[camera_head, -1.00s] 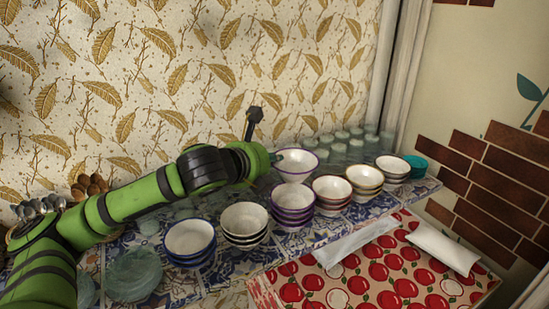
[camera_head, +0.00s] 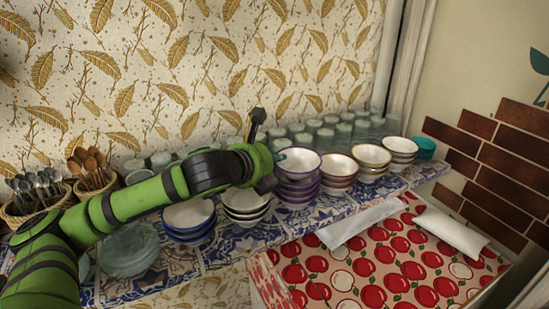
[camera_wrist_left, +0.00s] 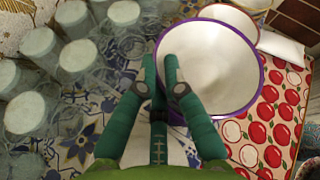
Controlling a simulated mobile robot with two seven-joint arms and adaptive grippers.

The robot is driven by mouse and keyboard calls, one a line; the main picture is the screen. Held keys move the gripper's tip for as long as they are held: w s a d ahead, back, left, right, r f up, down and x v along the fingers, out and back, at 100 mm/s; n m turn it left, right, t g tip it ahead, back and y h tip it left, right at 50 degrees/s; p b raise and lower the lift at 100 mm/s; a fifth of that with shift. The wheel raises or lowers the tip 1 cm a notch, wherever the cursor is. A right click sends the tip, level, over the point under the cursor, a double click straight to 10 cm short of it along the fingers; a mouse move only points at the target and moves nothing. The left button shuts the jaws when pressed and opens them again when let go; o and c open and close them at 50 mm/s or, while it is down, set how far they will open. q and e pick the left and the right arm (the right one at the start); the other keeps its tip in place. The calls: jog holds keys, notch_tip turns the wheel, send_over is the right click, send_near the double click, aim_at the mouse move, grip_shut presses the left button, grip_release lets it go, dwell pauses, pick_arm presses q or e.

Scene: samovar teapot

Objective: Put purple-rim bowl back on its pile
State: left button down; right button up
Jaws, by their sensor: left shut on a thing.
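The purple-rim bowl (camera_head: 299,164), white inside, is at the top of the pile of purple bowls (camera_head: 297,190). It looks level and seems to rest on the pile, though I cannot tell whether a small gap is left. My left gripper (camera_head: 277,158) reaches it from the left and is shut on its rim. In the left wrist view the fingers (camera_wrist_left: 161,66) straddle the left rim of the bowl (camera_wrist_left: 220,65), one inside and one outside. My right gripper is not in view.
Bowl piles with blue (camera_head: 189,218), black (camera_head: 246,205), red (camera_head: 339,170) and yellow (camera_head: 371,158) rims flank it on the tiled shelf (camera_head: 225,256). Glasses (camera_head: 325,137) stand behind. A red apple-patterned box (camera_head: 385,265) is in front. Spoon baskets (camera_head: 94,172) stand left.

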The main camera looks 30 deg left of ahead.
pick_arm(q)
jog(key=shift+d+f, duration=0.2)
jog(key=shift+f, duration=0.35)
jog(key=c, duration=1.3)
grip_release()
jog(key=shift+a+f, duration=0.1)
jog(key=shift+a, duration=0.1)
jog(key=shift+a, duration=0.1)
jog(key=shift+s, duration=0.1)
